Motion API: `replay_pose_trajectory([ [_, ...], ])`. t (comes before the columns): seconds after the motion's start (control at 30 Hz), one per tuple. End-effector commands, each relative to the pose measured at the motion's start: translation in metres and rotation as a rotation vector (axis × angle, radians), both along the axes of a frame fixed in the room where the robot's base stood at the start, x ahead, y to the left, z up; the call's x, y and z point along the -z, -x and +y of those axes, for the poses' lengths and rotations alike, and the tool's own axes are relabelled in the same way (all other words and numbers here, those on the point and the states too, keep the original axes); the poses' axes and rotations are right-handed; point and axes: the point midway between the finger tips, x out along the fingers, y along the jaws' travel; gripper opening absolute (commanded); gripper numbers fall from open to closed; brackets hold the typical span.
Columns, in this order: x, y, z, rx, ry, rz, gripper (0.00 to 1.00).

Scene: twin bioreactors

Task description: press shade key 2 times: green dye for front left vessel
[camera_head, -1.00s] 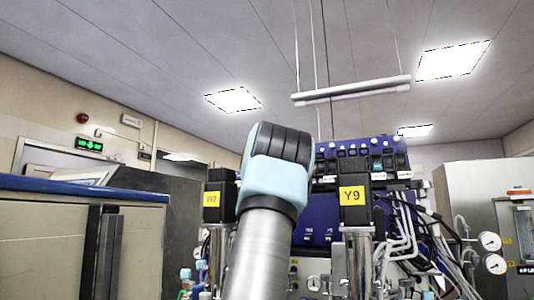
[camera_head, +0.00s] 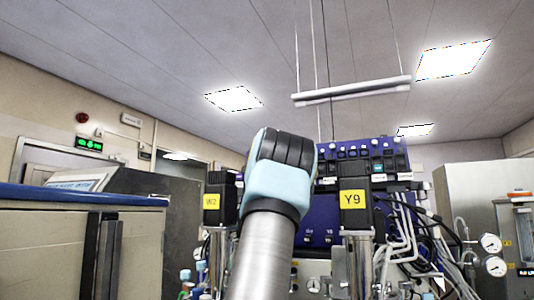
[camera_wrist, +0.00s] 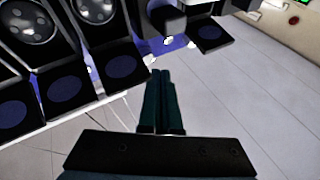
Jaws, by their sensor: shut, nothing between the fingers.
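My gripper (camera_wrist: 160,75) is shut and empty in the wrist view. Its fingertips point toward a row of black blocks with dark blue round faces, including one block (camera_wrist: 123,68) to the left and another (camera_wrist: 211,34) to the upper right. A gap separates these two blocks, and I cannot tell whether the tips touch anything. No shade key can be read. In the head view, the blue panel (camera_head: 350,155) with a row of black parts stands behind two black vessel tops, labelled Y9 (camera_head: 352,198) and, less clearly, W2 (camera_head: 212,202). My arm hides the gripper there.
Round dark dials (camera_wrist: 97,10) sit at the wrist view's upper left. Tubes and cables (camera_head: 405,230) hang at the machine's right, beside gauges (camera_head: 491,243). A blue-topped cabinet (camera_head: 80,194) stands at left. A hanging lamp bar (camera_head: 350,91) is above.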

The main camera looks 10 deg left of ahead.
Motion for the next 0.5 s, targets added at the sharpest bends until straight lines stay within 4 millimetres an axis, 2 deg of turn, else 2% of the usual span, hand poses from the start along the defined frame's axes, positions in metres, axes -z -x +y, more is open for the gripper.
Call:
replay_pose_trajectory([
  [0.5, 0.003, -0.014, -0.003, 0.0, 0.0, 0.0, 0.0],
])
